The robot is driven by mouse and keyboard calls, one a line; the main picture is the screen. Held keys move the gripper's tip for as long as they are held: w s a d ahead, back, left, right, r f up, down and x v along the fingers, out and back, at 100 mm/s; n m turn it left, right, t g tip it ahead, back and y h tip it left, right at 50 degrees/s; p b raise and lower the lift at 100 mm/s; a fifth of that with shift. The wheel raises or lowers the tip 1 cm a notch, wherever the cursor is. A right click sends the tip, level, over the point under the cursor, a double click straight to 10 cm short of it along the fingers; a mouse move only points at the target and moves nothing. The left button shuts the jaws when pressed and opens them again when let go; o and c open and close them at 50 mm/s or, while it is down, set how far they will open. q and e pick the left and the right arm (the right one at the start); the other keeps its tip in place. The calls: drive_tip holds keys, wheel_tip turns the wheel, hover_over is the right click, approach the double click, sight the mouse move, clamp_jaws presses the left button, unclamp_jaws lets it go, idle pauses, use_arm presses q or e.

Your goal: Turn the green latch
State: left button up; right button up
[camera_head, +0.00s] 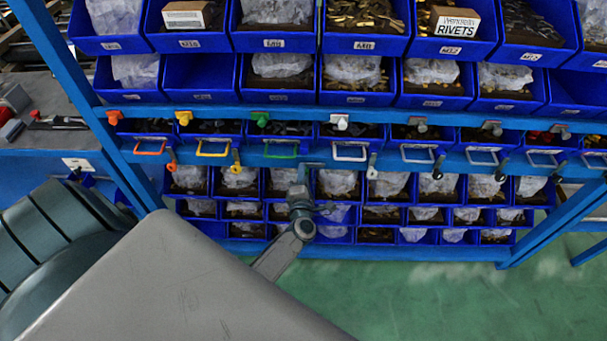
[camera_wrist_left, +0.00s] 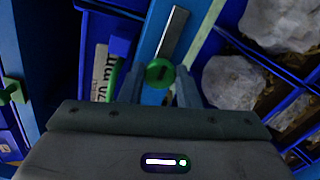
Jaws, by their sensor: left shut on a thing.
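The green latch shows in the left wrist view as a round green knob (camera_wrist_left: 160,72) beside a grey metal strip. My left gripper (camera_wrist_left: 160,88) is shut on this knob, with one finger on each side. In the head view, my left gripper (camera_head: 303,172) reaches up to the blue rail just right of the green drawer handle (camera_head: 281,155), and it hides the latch there. My right gripper is not in view.
Along the blue rail are other handles and latches: an orange latch (camera_head: 171,163), a yellow latch (camera_head: 236,162) and a white handle (camera_head: 350,153) close to my gripper. Blue bins with bagged parts fill the rack above and below. Green floor (camera_head: 430,295) is clear in front.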

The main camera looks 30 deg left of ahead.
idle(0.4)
use_arm(q)
drive_tip(key=o, duration=1)
drive_tip(key=b+v, duration=0.3)
drive_tip(key=v, duration=0.7)
drive_tip(key=shift+s+d+f, duration=0.1)
drive_tip(key=shift+s+d, duration=0.2)
drive_tip(key=shift+f, duration=0.1)
